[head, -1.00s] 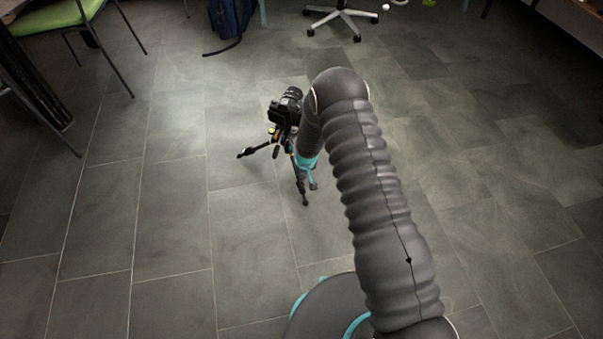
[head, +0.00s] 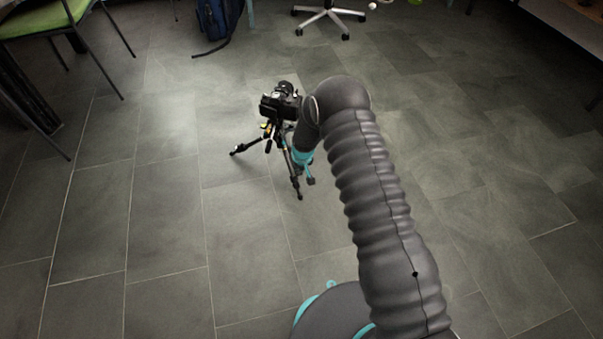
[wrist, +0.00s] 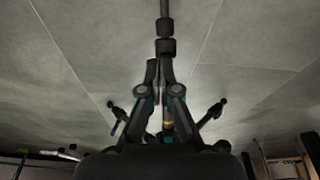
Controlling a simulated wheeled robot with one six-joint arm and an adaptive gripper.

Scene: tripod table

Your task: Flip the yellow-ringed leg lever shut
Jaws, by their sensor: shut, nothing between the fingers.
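A black tripod (head: 294,176) stands on the floor in the head view, its legs spread. Small yellow marks show under its head. My gripper (wrist: 160,66) is shut and empty in the wrist view, its fingertips close together at the near end of a dark tripod leg (wrist: 166,22), which runs up out of the picture. I cannot tell whether they touch it. A yellow ring (wrist: 167,124) shows between my finger links, farther back. The lever itself cannot be made out, nor whether it is open. In the head view my arm hides part of the tripod's right side.
A black camera (head: 281,104) sits on top of the tripod. A second leg (wrist: 117,112) and a third (wrist: 212,113) spread left and right in the wrist view. Chairs and a blue backpack (head: 216,18) stand at the back. The tiled floor around is clear.

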